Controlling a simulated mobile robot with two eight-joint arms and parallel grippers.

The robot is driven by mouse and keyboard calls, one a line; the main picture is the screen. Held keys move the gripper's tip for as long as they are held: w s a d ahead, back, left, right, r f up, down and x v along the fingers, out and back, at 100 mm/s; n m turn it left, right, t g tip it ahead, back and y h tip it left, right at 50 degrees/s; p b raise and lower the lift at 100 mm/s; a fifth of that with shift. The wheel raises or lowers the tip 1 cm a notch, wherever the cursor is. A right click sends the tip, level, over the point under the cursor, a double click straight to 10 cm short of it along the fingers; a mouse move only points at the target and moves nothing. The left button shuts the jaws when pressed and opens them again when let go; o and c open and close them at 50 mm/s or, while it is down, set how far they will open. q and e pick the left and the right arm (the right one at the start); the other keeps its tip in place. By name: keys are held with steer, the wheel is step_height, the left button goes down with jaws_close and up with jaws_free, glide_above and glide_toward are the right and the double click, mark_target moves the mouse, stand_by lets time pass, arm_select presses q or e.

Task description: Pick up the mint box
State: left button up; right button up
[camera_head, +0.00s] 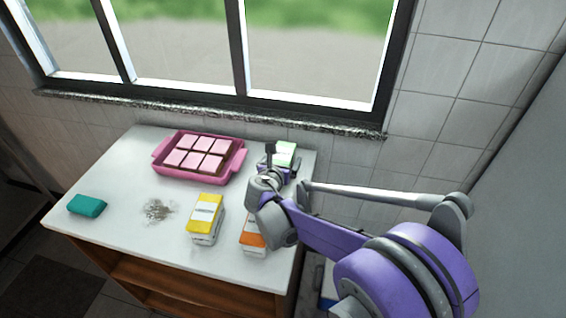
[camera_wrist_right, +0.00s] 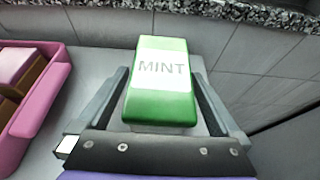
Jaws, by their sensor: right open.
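The mint box (camera_wrist_right: 161,106) is green with a white label reading MINT. In the right wrist view it stands between the two fingers of my right gripper (camera_wrist_right: 161,95), with a finger on each side. A gap shows at the left finger; contact on the right side is hard to tell. In the head view the mint box (camera_head: 285,153) is at the back right of the table, partly hidden by my right gripper (camera_head: 272,158). My right gripper is open. My left gripper is not in view.
A pink tray (camera_head: 239,163) of pink-topped squares is left of the mint box. A yellow box (camera_head: 205,217), an orange box (camera_head: 252,241) and a teal block (camera_head: 87,205) stand on the white table (camera_head: 120,180). The tiled wall and window sill (camera_head: 330,127) are behind.

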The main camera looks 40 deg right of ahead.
jaws_close()
stand_by(0.3)
